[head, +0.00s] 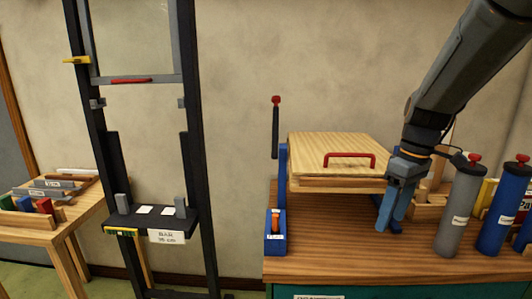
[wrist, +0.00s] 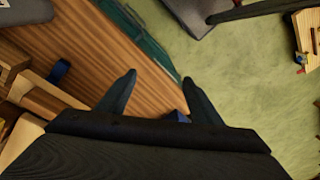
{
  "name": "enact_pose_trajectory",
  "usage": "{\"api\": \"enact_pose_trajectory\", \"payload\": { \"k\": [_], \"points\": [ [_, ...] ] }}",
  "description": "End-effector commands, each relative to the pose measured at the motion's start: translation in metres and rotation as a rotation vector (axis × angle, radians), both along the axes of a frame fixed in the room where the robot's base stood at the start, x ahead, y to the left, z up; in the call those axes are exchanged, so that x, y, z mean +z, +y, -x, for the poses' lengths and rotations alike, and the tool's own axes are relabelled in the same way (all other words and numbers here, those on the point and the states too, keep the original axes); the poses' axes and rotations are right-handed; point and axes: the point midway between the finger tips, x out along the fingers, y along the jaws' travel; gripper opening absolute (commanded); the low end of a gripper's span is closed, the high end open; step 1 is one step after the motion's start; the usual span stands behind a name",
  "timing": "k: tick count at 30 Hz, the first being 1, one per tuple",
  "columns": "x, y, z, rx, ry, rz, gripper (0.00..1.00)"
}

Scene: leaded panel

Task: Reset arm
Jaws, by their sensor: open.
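My gripper (head: 393,210) hangs from my arm at the right of the head view, with its two blue fingers pointing down over the wooden bench, just right of a pale wooden board with a red handle (head: 350,160). In the wrist view my gripper (wrist: 160,95) shows two dark fingers spread apart with nothing between them. It is open and empty. Beyond the fingertips lie the bench top (wrist: 130,60) and, past its edge, the green floor (wrist: 240,70).
Grey (head: 460,208) and blue (head: 497,217) cylinders with red tops stand close right of my gripper. A blue box (head: 275,240) sits at the bench's left. A dark upright frame (head: 112,170) stands left, beside a small wooden table (head: 60,236). The front of the bench is clear.

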Motion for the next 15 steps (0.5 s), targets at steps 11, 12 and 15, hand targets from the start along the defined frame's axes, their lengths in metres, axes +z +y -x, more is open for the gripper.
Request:
{"api": "enact_pose_trajectory", "payload": {
  "k": [11, 12, 15],
  "points": [
    [-0.088, 0.095, 0.093, -0.492, -0.053, 0.084, 0.59],
    [-0.092, 0.100, 0.100, -0.526, -0.061, 0.083, 0.59],
    [-0.101, 0.108, 0.113, -0.587, -0.073, 0.078, 0.59]
  ]
}}
